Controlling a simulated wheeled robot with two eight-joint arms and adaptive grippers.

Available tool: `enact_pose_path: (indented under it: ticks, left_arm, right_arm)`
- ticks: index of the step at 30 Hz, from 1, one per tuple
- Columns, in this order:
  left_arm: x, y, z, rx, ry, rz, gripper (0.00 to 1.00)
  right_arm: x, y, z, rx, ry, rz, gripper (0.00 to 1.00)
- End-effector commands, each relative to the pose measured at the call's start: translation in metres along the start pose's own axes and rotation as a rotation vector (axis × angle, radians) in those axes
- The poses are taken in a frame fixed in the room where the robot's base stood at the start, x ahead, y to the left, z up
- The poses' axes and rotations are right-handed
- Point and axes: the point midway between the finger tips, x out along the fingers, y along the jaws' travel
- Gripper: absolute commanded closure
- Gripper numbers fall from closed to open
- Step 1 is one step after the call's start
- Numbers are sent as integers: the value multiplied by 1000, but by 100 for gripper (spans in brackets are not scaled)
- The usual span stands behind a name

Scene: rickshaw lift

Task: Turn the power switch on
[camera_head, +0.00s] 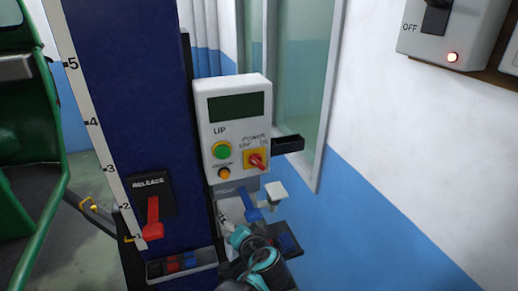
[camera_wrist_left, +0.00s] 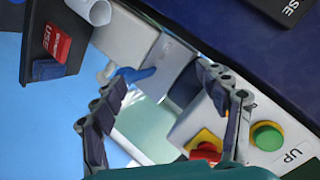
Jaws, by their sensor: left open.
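The power switch (camera_head: 256,161) is a red knob on a yellow plate at the lower right of the white control box (camera_head: 234,112), under a POWER label. My left gripper (camera_head: 252,243) is below the control box, near a blue lever. In the left wrist view its two fingers (camera_wrist_left: 165,85) are spread apart with nothing between them. The box's display (camera_head: 236,107) is dark. My right gripper is not in view.
A green UP button (camera_head: 221,150) and a small orange button (camera_head: 224,173) are left of the switch. A blue lever (camera_head: 250,204) is below the box. A red RELEASE lever (camera_head: 153,218) is on the blue column. A wall box (camera_head: 455,28) marked OFF has a lit lamp.

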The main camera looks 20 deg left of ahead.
Motion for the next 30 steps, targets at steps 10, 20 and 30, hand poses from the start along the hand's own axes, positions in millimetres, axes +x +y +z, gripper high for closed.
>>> enact_pose_path:
  ticks: [10,20,30]
  left_arm:
    - [-58,-26,-143,54,326,-296,26]
    - [-25,-36,-158,53,343,-316,26]
    - [8,-47,-172,54,344,-313,26]
  right_arm:
    - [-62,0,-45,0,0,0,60]
    - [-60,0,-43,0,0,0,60]
    - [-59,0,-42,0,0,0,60]
